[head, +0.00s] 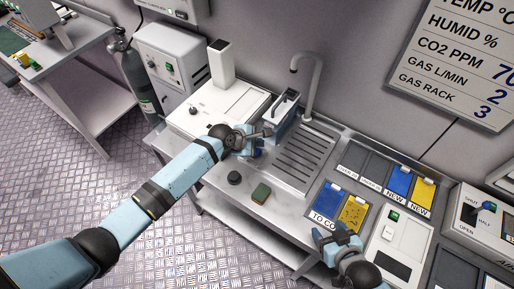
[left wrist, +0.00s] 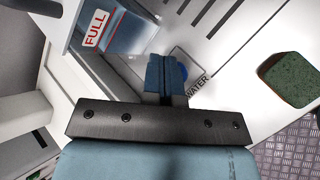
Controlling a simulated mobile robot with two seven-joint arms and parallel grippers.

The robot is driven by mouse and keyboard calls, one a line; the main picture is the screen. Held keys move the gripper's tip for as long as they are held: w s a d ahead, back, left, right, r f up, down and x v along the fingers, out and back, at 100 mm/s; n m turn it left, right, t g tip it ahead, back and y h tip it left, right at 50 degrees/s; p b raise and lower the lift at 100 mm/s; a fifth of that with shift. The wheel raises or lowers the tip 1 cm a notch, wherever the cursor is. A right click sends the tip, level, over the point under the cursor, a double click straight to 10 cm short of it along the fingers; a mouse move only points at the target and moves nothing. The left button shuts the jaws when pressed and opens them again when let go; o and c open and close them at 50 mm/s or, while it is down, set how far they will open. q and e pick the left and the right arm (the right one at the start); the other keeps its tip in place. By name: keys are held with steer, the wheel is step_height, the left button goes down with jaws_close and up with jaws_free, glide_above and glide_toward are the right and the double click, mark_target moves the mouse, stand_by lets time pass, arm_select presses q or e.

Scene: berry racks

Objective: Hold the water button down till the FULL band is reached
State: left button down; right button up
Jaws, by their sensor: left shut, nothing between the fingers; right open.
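The water button is a blue round button (left wrist: 183,72) on a small plate labelled WATER, partly hidden behind my left fingers in the left wrist view. My left gripper (left wrist: 165,72) is shut and empty, its fingertips over the button; whether they press it I cannot tell. In the head view my left gripper (head: 256,141) is at the counter, just in front of the clear bluish container (head: 283,118). The container's red FULL label (left wrist: 95,28) shows in the left wrist view; the water level is not clear.
A tap (head: 309,80) rises behind the ribbed drainer (head: 304,158). Blue and yellow racks (head: 398,181) marked NEW are at the right. A white machine (head: 222,106) stands left of the container.

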arm_select(q)
steer(key=shift+r+p, duration=1.75)
steer(key=shift+r, duration=0.35)
arm_select(e)
step_height(320, 180, up, 4)
steer(key=shift+r, duration=0.2)
arm_select(q)
steer(key=shift+f, duration=0.1)
arm_select(e)
steer(key=shift+f, duration=0.15)
arm_select(q)
steer(key=s+a+m+t+y, duration=0.1)
steer(key=s+a+m+t, duration=0.1)
steer(key=s+a+m, duration=0.4)
steer(key=s+a+f+m+t+y, duration=0.1)
steer(key=s+a+m, duration=0.5)
steer(key=s, duration=0.7)
steer(key=s+a+f+m+t+y, duration=0.1)
steer(key=s+a+m+t+y, duration=0.2)
steer(key=s+a+m, duration=0.2)
steer(key=s+a, duration=0.3)
steer(key=s, duration=0.1)
steer(key=shift+s+a+f+m, duration=0.2)
steer(key=shift+s+a+m, duration=0.05)
steer(key=shift+s+m, duration=0.15)
arm_select(e)
steer(key=shift+s+d+f+m+h, duration=0.1)
steer(key=shift+d+f+m+h, duration=0.2)
steer(key=shift+d+f, duration=0.35)
steer(key=shift+f, duration=0.1)
